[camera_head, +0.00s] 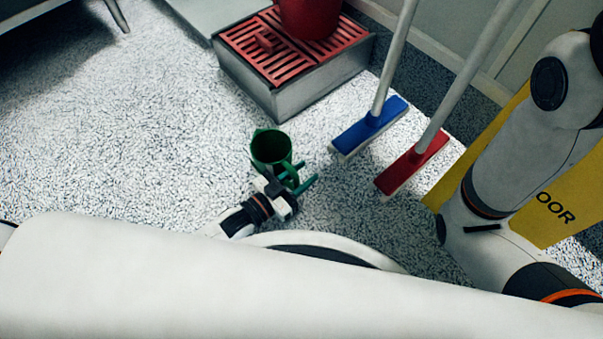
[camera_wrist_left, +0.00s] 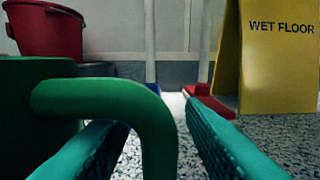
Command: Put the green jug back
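The green jug (camera_head: 271,147) is upright in the middle of the head view, its open top facing up; I cannot tell whether its base touches the floor. My left gripper (camera_head: 303,174) is at its handle side, with teal fingers. In the left wrist view the jug's body (camera_wrist_left: 38,115) fills the left side. Its handle (camera_wrist_left: 160,135) comes down between the two fingers, with a visible gap to the right finger. The left gripper is open around the handle. My right arm shows at the right of the head view, but its gripper is out of view.
A grey box with a red grate (camera_head: 250,45) stands behind the jug, carrying a red bucket (camera_head: 309,15). A blue broom (camera_head: 368,128) and a red broom (camera_head: 413,162) stand to the right. A yellow wet floor sign (camera_wrist_left: 283,55) stands farther right. Floor on the left is clear.

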